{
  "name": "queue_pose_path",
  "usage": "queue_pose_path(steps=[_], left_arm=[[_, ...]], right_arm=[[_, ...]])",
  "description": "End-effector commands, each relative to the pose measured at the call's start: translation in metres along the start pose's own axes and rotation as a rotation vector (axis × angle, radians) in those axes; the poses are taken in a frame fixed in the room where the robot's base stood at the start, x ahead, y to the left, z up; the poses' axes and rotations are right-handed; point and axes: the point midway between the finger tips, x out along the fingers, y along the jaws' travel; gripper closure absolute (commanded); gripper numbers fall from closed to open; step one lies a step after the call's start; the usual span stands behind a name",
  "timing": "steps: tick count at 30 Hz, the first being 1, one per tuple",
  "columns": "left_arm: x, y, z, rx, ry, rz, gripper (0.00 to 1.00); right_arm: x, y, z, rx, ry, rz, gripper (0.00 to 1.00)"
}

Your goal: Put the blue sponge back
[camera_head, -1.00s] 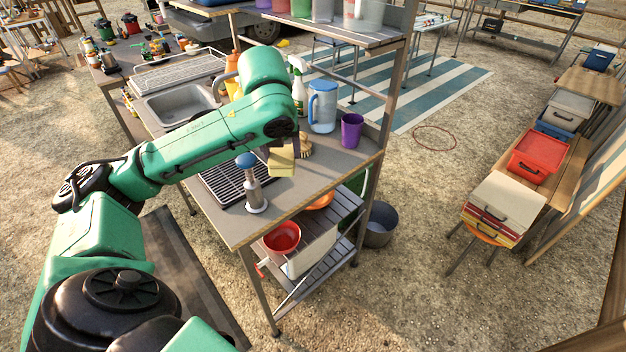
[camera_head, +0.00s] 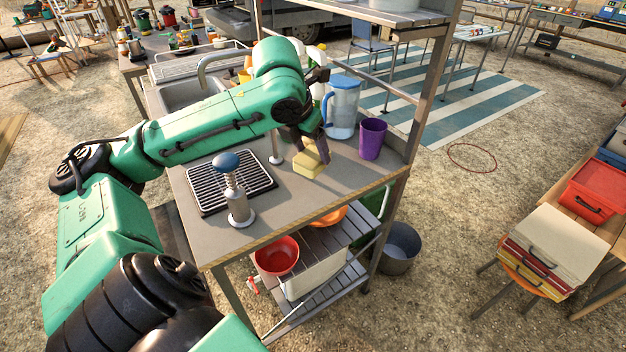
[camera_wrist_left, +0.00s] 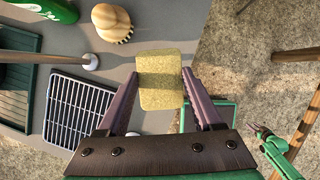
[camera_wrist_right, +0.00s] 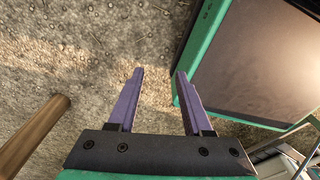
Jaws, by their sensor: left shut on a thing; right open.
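My left gripper (camera_head: 312,150) is shut on a yellow sponge (camera_head: 308,165), over the grey counter (camera_head: 285,200) near its right part. In the left wrist view the sponge (camera_wrist_left: 160,80) sits between the fingertips of my left gripper (camera_wrist_left: 160,90). I cannot tell whether it touches the counter. I make out no blue on the sponge, and no separate blue sponge. My right gripper (camera_wrist_right: 155,75) is open and empty over gravel in the right wrist view; it does not show in the head view.
A black drying rack (camera_head: 205,190) and a blue-topped pump (camera_head: 238,200) stand left of the sponge. A blue-handled pitcher (camera_head: 342,108) and purple cup (camera_head: 372,138) stand behind right. A wooden brush (camera_wrist_left: 112,22) lies nearby. A red bowl (camera_head: 277,255) is on the lower shelf.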

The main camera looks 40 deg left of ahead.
Motion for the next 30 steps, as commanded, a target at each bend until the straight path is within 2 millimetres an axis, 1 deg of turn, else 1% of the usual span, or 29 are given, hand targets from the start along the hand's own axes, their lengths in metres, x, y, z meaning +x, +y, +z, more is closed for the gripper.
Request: queue_pose_path(steps=[1, 3, 5, 7, 10, 12, 20, 21, 23, 24, 30], left_arm=[[0.027, -0.001, -0.012, 0.000, 0.005, -0.003, 0.77], [0.038, 0.000, -0.016, -0.002, 0.003, -0.002, 0.77], [0.042, -0.001, -0.018, -0.001, 0.002, -0.002, 0.77], [0.053, -0.001, -0.023, -0.002, 0.003, -0.003, 0.77], [0.070, -0.001, -0.030, -0.002, 0.004, -0.003, 0.77], [0.077, 0.000, -0.033, -0.002, 0.002, -0.001, 0.77], [0.077, 0.000, -0.032, -0.002, 0.000, 0.000, 0.77], [0.077, 0.000, -0.033, -0.002, -0.001, 0.000, 0.29], [0.077, 0.000, -0.032, -0.002, -0.001, 0.000, 0.06], [0.077, 0.000, -0.032, -0.002, -0.001, 0.000, 0.02], [0.077, 0.000, -0.032, -0.002, -0.001, 0.000, 0.02]], right_arm=[[0.022, 0.000, 0.000, -0.001, 0.003, 0.000, 0.50], [0.028, 0.001, -0.005, -0.001, 0.010, 0.001, 0.50], [0.027, 0.002, -0.012, -0.002, 0.022, 0.003, 0.50], [0.032, 0.002, -0.020, -0.002, 0.036, 0.004, 0.50], [0.037, 0.003, -0.024, -0.002, 0.044, 0.004, 0.50], [0.038, 0.003, -0.023, -0.002, 0.042, 0.004, 0.50], [0.037, 0.002, -0.018, -0.002, 0.034, 0.003, 0.50], [0.038, 0.001, -0.017, -0.002, 0.033, 0.003, 0.50], [0.037, 0.001, -0.017, -0.002, 0.032, 0.003, 0.50], [0.037, 0.001, -0.016, -0.002, 0.031, 0.003, 0.50], [0.037, 0.001, -0.016, -0.001, 0.030, 0.002, 0.50]])
